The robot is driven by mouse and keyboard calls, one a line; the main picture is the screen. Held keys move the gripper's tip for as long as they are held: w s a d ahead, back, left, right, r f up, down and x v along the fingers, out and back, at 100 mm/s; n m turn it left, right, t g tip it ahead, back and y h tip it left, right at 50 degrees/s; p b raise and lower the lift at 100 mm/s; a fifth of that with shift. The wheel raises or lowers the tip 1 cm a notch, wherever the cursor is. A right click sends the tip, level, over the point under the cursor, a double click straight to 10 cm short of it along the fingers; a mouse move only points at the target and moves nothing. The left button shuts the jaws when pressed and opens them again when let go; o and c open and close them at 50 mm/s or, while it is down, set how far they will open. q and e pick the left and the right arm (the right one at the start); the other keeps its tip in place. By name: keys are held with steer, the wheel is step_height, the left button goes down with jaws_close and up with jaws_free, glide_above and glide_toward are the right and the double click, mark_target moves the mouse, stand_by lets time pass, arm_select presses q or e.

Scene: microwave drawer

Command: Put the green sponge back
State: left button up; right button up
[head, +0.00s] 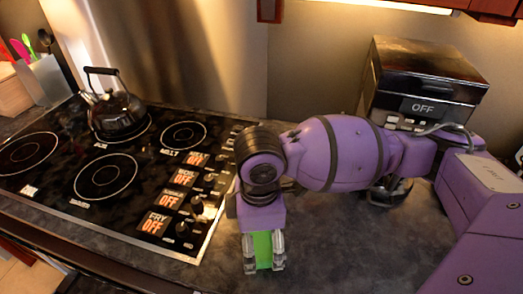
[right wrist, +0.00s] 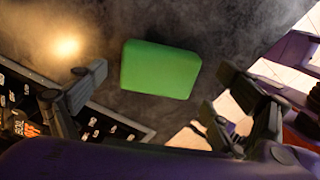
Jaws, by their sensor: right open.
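The green sponge (head: 263,249) lies on the dark countertop just right of the cooktop, partly covered by my right gripper in the head view. In the right wrist view the whole sponge (right wrist: 160,69) shows as a green block on the grey counter. My right gripper (head: 264,266) points down over the sponge with a finger on each side of it. In the right wrist view its fingers (right wrist: 155,100) are spread wide and stand apart from the sponge. My left gripper is not in view.
The black cooktop (head: 105,170) with its labelled knobs is left of the sponge. A dark kettle (head: 117,108) stands on a back burner. A coffee machine (head: 425,82) stands at the back right. A utensil holder (head: 43,78) is at the far left. The counter's front edge is close to the sponge.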

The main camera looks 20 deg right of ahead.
mark_target(260, 241)
steer(key=r+p, duration=0.1)
steer(key=r, duration=0.3)
steer(key=shift+w, duration=0.2)
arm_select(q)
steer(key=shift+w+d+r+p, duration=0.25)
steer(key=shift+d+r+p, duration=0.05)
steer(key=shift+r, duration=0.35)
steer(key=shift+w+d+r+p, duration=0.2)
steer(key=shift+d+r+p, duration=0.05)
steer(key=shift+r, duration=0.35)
arm_select(e)
step_height(260, 241, up, 5)
steer(key=shift+s+r, duration=0.15)
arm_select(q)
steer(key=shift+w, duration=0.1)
arm_select(e)
steer(key=shift+a, duration=0.1)
